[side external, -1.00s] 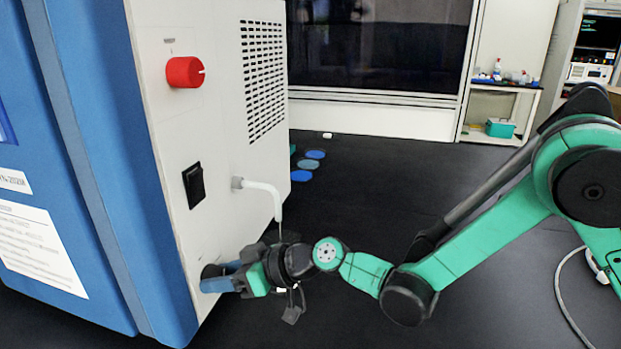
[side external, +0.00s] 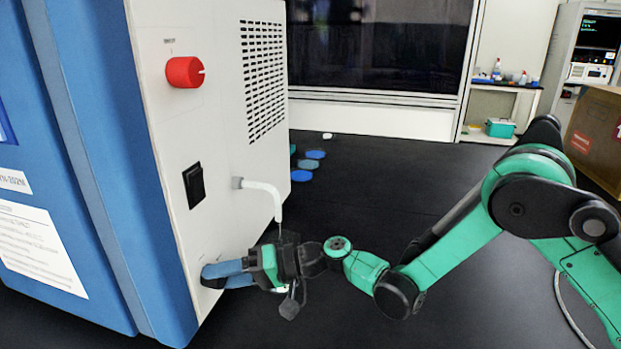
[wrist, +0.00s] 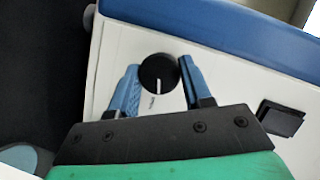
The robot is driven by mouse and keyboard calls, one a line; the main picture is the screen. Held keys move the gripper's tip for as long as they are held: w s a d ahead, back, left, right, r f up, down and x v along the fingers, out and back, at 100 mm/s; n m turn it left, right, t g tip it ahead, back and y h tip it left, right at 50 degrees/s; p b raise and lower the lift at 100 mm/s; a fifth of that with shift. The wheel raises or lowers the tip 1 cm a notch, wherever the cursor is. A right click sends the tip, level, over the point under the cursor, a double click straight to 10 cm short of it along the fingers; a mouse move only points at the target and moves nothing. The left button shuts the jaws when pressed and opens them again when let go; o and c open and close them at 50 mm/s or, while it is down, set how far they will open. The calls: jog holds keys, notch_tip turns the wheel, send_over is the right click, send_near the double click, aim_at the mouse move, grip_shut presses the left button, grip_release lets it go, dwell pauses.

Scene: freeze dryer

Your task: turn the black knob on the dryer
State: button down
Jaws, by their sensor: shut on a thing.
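The black knob (wrist: 158,70) is on the dryer's white side panel (wrist: 240,86). In the wrist view it sits between my gripper's two blue fingers, and its white mark points down in the picture, toward a small printed label. My gripper (side external: 212,276) is low at the panel in the side view, with its fingers reaching to the panel and shut on the knob. There the fingers mostly hide the knob.
A red knob (side external: 185,72) and a black rocker switch (side external: 194,185) are higher on the panel. A white bent pipe (side external: 262,190) sticks out just above my gripper. A cardboard box (side external: 597,140) stands at the right. The dark floor behind my arm is mostly clear.

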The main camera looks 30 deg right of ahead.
jog(key=shift+m+y, duration=0.4)
jog(key=shift+m, duration=0.5)
jog(key=shift+c, duration=1.8)
grip_release()
jog(key=shift+d, duration=0.15)
jog(key=v, duration=0.5)
jog(key=shift+s+d, duration=0.1)
jog(key=shift+d, duration=0.05)
